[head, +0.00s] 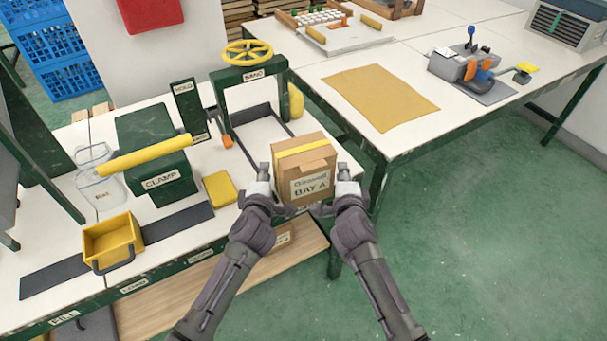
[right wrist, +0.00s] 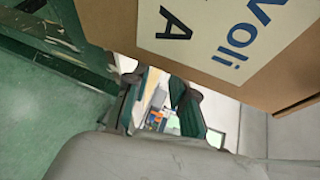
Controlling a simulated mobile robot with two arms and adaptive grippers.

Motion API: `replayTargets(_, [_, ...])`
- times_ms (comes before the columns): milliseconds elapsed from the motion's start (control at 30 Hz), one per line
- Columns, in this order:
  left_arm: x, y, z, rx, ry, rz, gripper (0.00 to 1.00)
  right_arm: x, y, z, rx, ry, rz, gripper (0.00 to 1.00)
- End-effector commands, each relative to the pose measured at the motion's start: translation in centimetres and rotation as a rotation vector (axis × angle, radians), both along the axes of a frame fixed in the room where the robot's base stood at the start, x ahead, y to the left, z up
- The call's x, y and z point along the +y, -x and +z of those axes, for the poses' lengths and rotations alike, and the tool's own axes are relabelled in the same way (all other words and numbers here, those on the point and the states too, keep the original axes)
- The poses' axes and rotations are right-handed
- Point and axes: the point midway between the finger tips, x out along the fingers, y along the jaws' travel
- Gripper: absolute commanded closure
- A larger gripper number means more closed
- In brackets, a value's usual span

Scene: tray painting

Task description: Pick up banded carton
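The banded carton (head: 303,168) is a brown box with a yellow band across its top and a white label reading "BAY A". It appears upright at the front right corner of the near white table. My left gripper (head: 264,172) is beside its left side; its finger opening is too small to judge. My right gripper (head: 344,172) is beside its right side. In the right wrist view, the carton (right wrist: 120,22) fills the top, and the right gripper's dark fingers (right wrist: 158,102) stand apart with nothing seen between them. Contact with the carton is unclear.
A green press frame with a yellow wheel (head: 247,53) stands behind the carton. A green clamp block (head: 150,130), a yellow block (head: 219,188) and a yellow bin (head: 113,240) are to the left. A second table with a tan sheet (head: 368,97) is behind right. Green floor (head: 480,220) is clear.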

Motion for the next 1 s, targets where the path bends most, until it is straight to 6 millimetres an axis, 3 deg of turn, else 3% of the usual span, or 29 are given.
replayTargets(1000, [-1.8,0.1,0.7,-0.002,0.003,-0.007,0.75,1.7,0.1,0.8,-0.003,-0.005,0.006,0.75])
